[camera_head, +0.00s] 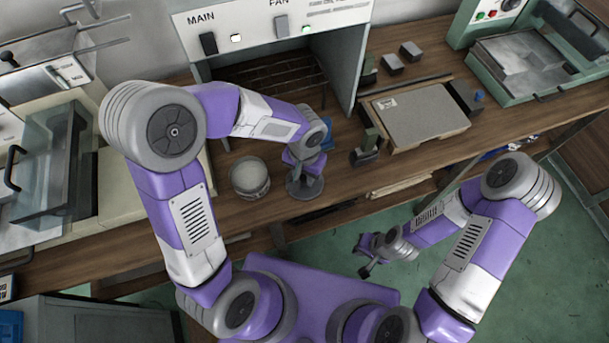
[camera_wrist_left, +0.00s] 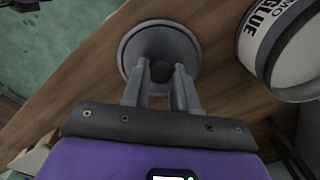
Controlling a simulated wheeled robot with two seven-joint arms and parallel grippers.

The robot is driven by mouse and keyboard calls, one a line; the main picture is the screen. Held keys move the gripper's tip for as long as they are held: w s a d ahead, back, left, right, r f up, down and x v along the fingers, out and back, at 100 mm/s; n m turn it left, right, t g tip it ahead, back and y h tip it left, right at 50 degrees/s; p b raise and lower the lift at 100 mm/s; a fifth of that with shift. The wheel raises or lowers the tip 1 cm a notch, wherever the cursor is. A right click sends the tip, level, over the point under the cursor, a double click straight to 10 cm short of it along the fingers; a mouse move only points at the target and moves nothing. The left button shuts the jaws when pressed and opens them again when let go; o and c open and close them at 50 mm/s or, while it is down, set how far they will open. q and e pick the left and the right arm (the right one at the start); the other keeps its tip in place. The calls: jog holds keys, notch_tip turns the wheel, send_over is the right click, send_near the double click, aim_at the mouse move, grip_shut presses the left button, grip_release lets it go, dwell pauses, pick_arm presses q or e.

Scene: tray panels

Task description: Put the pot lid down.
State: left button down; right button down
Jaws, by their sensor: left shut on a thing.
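The pot lid is a round grey disc with a dark knob. It shows in the head view (camera_head: 305,189) just right of the pot and in the wrist view (camera_wrist_left: 138,47). My left gripper (camera_head: 303,171) points down and is shut on the lid's knob, which sits between its fingers (camera_wrist_left: 160,75). The lid is over the wooden bench; I cannot tell whether it touches the wood. The pot (camera_head: 250,188), marked GLUE, stands on the bench; its side shows in the wrist view (camera_wrist_left: 262,50). My right gripper (camera_head: 367,262) hangs over the floor, its finger gap unclear.
The wooden bench (camera_head: 225,210) has its front edge close to the lid. A hood cabinet (camera_head: 345,70) stands behind. A grey panel on a board (camera_head: 420,115) and small dark blocks (camera_head: 366,147) lie to the right. A clear-covered machine (camera_head: 60,165) stands left.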

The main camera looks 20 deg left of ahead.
aim_at(304, 178)
pick_arm(q)
jog(key=shift+f, duration=0.15)
jog(key=c, duration=0.9)
grip_release()
jog(key=shift+r, duration=0.3)
notch_tip(304, 178, up, 12)
jog(key=p, duration=0.4)
